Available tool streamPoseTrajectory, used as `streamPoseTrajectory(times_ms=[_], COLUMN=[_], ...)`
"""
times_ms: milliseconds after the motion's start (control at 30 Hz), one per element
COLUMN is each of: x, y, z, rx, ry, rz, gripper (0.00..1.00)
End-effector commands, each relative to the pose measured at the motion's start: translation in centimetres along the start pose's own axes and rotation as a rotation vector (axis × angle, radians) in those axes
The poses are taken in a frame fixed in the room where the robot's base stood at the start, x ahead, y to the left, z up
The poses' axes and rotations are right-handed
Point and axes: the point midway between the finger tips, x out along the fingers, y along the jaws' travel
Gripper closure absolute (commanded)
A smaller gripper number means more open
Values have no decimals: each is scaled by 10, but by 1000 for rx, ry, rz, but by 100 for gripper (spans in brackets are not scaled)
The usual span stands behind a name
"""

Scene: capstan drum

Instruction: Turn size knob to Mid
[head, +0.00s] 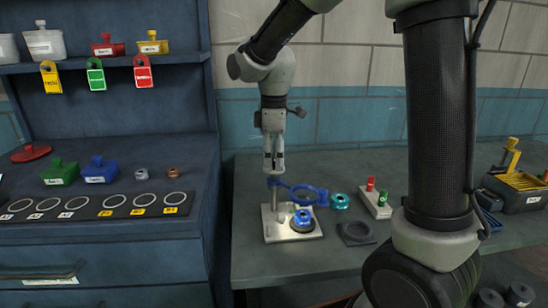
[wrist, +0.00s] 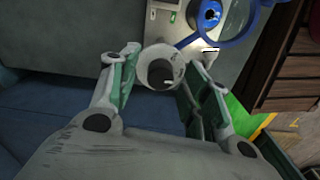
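The silver plate (head: 283,236) on the bench carries a blue capstan-like drum (head: 303,218) and a post with a blue ring (head: 308,195) on an arm. In the wrist view the ring (wrist: 229,38) is at top right. A round pale knob-like piece with a dark centre (wrist: 160,70) appears between my fingertips; I cannot tell whether this is the size knob. My gripper (head: 274,168) points down above the post, and it also shows in the wrist view (wrist: 163,62). Its fingers are spread, with no clear contact. No Mid mark is readable.
A teal ring (head: 340,201), a dark square holder (head: 356,233) and a block with red and green pegs (head: 376,203) stand to the right of the plate. A blue cabinet (head: 105,255) is at left. Some bare bench lies in front of the plate.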

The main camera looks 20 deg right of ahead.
Motion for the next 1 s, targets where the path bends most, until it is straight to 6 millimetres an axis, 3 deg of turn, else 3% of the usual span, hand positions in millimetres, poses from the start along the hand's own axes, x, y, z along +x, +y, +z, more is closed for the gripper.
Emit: streamPoseTrajectory(times_ms=[267,367,700,1000], x=[-6,-20,-93,-120], y=[0,0,0,0], z=[0,0,0,0], rx=[0,0,0,0], ry=[1,2,2,0], rz=[1,2,2,0], gripper=[53,53,53,53])
